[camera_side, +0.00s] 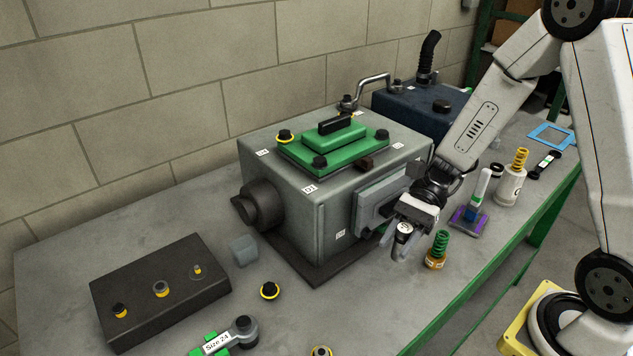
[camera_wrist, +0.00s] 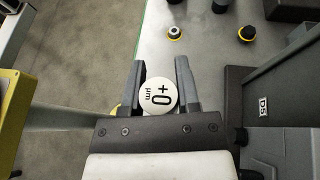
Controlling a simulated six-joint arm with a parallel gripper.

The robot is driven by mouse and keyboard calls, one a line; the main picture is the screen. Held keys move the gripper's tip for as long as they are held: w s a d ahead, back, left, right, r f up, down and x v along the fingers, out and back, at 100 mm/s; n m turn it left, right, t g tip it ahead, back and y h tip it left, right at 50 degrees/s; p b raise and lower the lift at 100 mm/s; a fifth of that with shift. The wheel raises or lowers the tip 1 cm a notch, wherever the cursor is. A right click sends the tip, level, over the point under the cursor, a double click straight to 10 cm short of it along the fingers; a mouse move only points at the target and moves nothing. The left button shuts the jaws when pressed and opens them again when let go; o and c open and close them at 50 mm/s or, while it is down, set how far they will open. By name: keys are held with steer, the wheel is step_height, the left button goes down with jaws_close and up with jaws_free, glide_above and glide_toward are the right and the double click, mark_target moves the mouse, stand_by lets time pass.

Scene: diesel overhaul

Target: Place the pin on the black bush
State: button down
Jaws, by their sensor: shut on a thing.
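My gripper (camera_side: 395,246) is shut on a short round pin (camera_side: 404,231) with dark sides and a white top, held in front of the grey engine block. In the wrist view the fingers (camera_wrist: 160,78) sit on both sides of the pin (camera_wrist: 158,97), whose white face reads "+0 µm". A black bush with a yellow ring (camera_side: 270,290) lies on the bench left of the engine, apart from my gripper; it also shows in the wrist view (camera_wrist: 247,33).
The grey engine block (camera_side: 328,220) stands close beside my gripper. The dark block (camera_side: 160,290) carries several small fittings. A green spring (camera_side: 440,244) stands just right of my gripper. A lever marked "Size 24" (camera_side: 217,342) lies at the front.

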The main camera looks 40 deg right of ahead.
steer(key=s+d+r+n+g+h, duration=0.1)
steer(key=d+r+n+g, duration=0.25)
steer(key=d, duration=1.05)
steer(key=s+d+r+n+g+h, duration=0.15)
steer(key=d+r, duration=0.25)
steer(key=d, duration=1.1)
steer(key=s+d+f+n+g+h, duration=0.1)
steer(key=s+d+n+g+h, duration=0.2)
steer(key=d, duration=0.5)
steer(key=s+d+f+n+g+h, duration=0.1)
steer(key=d+f+n+g+h, duration=0.15)
steer(key=d+n+h, duration=0.45)
steer(key=w+d+r+n+t+h, duration=0.1)
steer(key=w+d+n+t+h, duration=0.2)
steer(key=d+n+h, duration=0.8)
steer(key=w+d+f+n+t+h, duration=0.2)
steer(key=w+d+n+t, duration=0.3)
steer(key=w+n+t, duration=0.4)
steer(key=shift+w+d+f+n+t+h, duration=0.25)
steer(key=shift+w+d+n+t+h, duration=0.25)
steer(key=shift+w+t, duration=0.8)
steer(key=shift+s+a+t, duration=0.1)
steer(key=shift+s+t, duration=0.25)
